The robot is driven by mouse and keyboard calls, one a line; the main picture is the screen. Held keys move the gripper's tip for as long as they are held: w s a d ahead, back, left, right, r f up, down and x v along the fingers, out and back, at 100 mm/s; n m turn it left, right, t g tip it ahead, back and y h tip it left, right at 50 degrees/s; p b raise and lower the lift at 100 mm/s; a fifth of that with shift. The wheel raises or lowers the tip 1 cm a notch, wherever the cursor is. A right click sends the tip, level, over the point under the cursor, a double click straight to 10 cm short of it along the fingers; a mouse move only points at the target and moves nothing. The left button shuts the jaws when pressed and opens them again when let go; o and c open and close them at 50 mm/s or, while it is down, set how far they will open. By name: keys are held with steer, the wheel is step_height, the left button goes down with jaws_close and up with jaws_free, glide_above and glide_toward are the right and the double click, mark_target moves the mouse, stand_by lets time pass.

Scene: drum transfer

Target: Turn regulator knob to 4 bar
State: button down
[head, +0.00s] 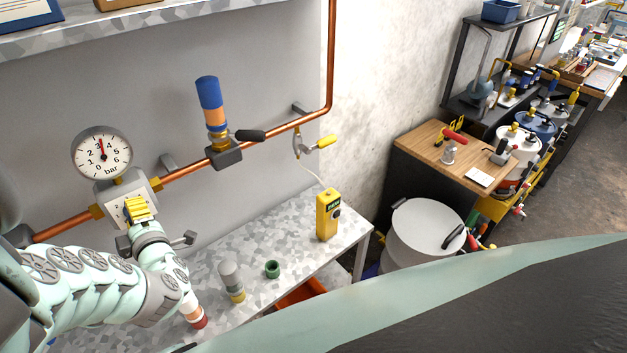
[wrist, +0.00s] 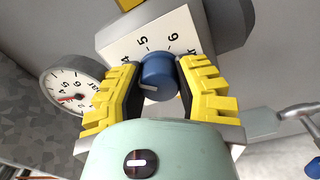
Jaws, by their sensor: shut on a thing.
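The regulator knob (wrist: 158,76) is blue with a white pointer line. My gripper (wrist: 157,90) is shut on it, with one yellow ridged finger on each side. The white scale plate (wrist: 122,45) shows 4, 5 and 6 beside the knob; the pointer line faces the lower left, and its exact reading is unclear. In the head view, my gripper (head: 137,208) is at the regulator body (head: 112,194), and the fingers hide the knob. The round bar gauge (head: 102,153) stands above the regulator, its red needle near 3. The gauge also shows in the wrist view (wrist: 66,88).
A copper pipe (head: 283,127) runs along the wall, with a blue and orange cylinder (head: 210,95) on a black-handled fitting. The bench (head: 290,258) below carries a yellow handheld device (head: 327,215), a green ring (head: 272,269) and a grey-capped bottle (head: 231,280).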

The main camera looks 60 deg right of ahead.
steer(key=shift+s+d+f, duration=0.1)
steer(key=shift+f, duration=0.05)
stand_by(0.3)
steer(key=c, duration=1)
jaws_free()
steer(key=shift+d, duration=0.1)
steer(key=o, duration=0.4)
